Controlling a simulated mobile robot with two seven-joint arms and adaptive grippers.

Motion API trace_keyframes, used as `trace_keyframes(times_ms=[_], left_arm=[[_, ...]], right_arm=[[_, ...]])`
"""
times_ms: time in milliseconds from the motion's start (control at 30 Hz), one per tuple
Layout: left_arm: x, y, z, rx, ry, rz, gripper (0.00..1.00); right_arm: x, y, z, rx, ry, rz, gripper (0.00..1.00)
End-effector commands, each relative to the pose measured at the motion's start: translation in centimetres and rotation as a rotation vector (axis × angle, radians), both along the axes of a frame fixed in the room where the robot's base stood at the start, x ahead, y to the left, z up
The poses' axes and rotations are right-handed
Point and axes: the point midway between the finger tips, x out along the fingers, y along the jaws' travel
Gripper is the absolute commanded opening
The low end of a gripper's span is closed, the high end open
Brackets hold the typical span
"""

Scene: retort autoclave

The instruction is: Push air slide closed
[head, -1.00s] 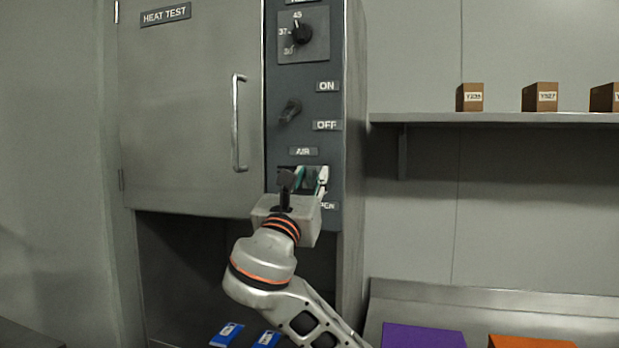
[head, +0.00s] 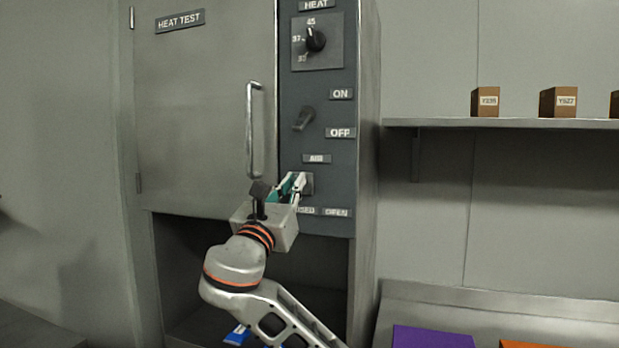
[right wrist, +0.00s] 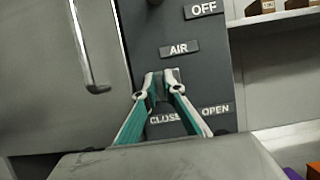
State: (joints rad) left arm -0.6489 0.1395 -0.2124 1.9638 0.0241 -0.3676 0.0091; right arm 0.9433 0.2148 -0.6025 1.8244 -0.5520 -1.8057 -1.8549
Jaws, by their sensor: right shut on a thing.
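The air slide (head: 309,184) is on the dark control panel under the AIR label (head: 317,158). My right gripper (head: 297,185) is at the slide, its green-and-grey fingers shut on its small handle. The handle is mostly hidden between the fingertips. In the right wrist view the fingertips (right wrist: 161,84) are below the AIR label and above the CLOSED label (right wrist: 165,118), to the left of the OPEN label (right wrist: 215,110). In the head view the CLOSED label is partly covered by my gripper. My left gripper is out of view.
The cabinet door with a vertical bar handle (head: 254,130) is left of the panel. An ON/OFF lever (head: 303,119) and a heat knob (head: 316,39) are above the slide. A shelf (head: 450,122) with boxes is at the right; a purple item (head: 432,337) is below it.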

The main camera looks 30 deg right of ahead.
Motion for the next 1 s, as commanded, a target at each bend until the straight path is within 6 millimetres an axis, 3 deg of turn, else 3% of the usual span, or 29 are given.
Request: trace_keyframes(times_ms=[300,333,400,767,1000], left_arm=[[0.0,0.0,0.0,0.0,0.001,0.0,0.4],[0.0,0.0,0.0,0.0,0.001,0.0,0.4],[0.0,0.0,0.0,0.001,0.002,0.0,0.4],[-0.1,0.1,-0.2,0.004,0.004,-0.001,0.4],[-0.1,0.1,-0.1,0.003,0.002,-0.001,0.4]], right_arm=[[0.3,0.4,0.1,-0.002,-0.004,0.009,0.0],[0.3,0.4,0.1,-0.002,-0.004,0.009,0.14],[0.3,0.4,0.1,-0.002,-0.004,0.009,0.26],[0.1,0.5,-0.1,-0.001,-0.002,0.007,0.26],[-1.7,2.8,-1.4,-0.001,0.001,0.01,0.26]])
